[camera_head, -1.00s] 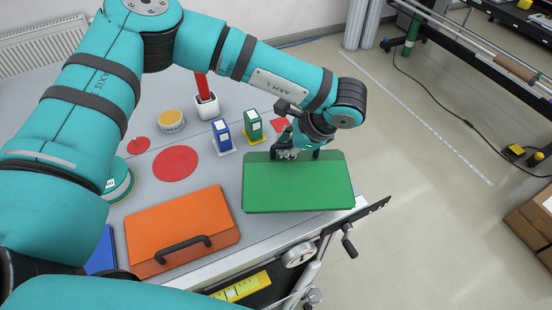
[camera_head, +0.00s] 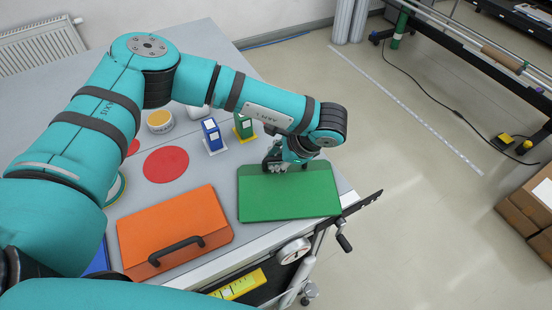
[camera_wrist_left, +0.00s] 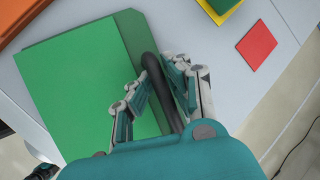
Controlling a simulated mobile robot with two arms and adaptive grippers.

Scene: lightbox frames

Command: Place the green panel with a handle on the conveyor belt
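The green panel (camera_head: 290,198) is at the right front corner of the grey table in the head view, its near edge reaching over the table's front edge. My left gripper (camera_head: 288,163) is at its far edge. In the left wrist view the panel (camera_wrist_left: 75,90) fills the left side, and its dark handle (camera_wrist_left: 152,70) runs between the fingers of my left gripper (camera_wrist_left: 160,80), which look closed around it. I cannot tell how high the panel is above the table. My right gripper is not in view. I cannot make out a conveyor belt.
An orange case (camera_head: 172,230) with a black handle lies left of the panel. A blue block (camera_head: 212,136), a green block (camera_head: 243,127) and a red disc (camera_head: 166,164) are on the table behind. Brown boxes (camera_head: 530,210) stand at the right, with clear floor between.

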